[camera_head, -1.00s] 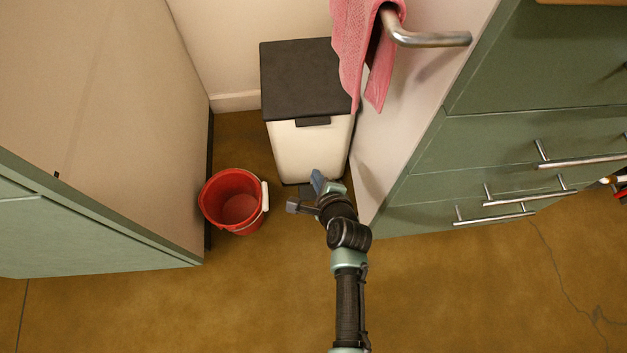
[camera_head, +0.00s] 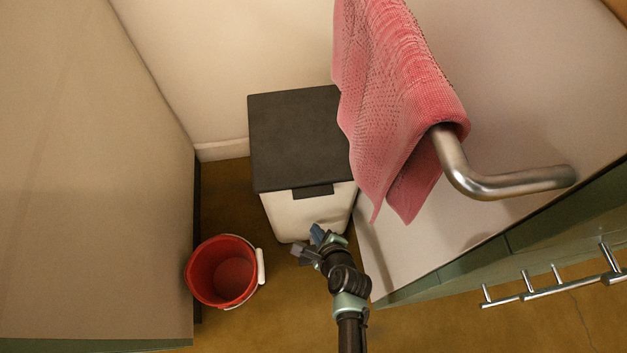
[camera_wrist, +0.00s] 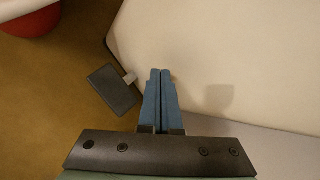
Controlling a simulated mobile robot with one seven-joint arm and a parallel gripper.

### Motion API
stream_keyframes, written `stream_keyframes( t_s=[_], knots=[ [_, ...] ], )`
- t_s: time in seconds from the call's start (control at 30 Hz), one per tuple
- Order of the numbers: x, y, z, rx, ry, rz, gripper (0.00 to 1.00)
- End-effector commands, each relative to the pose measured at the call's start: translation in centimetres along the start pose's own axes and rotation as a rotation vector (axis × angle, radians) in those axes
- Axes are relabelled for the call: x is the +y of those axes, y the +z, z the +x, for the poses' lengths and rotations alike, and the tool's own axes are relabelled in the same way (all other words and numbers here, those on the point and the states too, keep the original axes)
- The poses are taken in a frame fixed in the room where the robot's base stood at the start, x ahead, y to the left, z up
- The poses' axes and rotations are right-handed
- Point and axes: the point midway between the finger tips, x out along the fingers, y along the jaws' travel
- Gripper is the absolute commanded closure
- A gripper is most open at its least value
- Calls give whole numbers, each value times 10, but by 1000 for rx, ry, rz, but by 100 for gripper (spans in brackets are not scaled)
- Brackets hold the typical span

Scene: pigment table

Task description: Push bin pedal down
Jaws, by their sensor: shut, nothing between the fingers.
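The bin stands in the corner, with a white body (camera_head: 290,216) and a dark closed lid (camera_head: 295,135). Its pedal (camera_wrist: 113,90) is a dark flat plate on a short light stem, sticking out from the foot of the bin in the wrist view. My gripper (camera_head: 316,235) is low in front of the bin. In the wrist view, its blue fingers (camera_wrist: 161,75) are together and empty, over the white bin body and to the right of the pedal. I cannot tell whether they touch the bin.
A red bucket (camera_head: 226,272) stands on the floor left of the bin. A pink towel (camera_head: 395,100) hangs on a metal rail (camera_head: 510,186) at the right, above my arm. Cabinet sides close in on both sides. Floor is open in front of the bin.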

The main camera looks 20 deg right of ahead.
Motion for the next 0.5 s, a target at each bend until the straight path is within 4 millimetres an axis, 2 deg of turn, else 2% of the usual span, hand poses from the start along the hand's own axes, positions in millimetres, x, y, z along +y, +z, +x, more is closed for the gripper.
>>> stream_keyframes(
  t_s=[0.27,0.5],
  knots=[
    [1,-1,2,0,0,0,100],
    [11,-11,15,0,0,0,100]
  ],
)
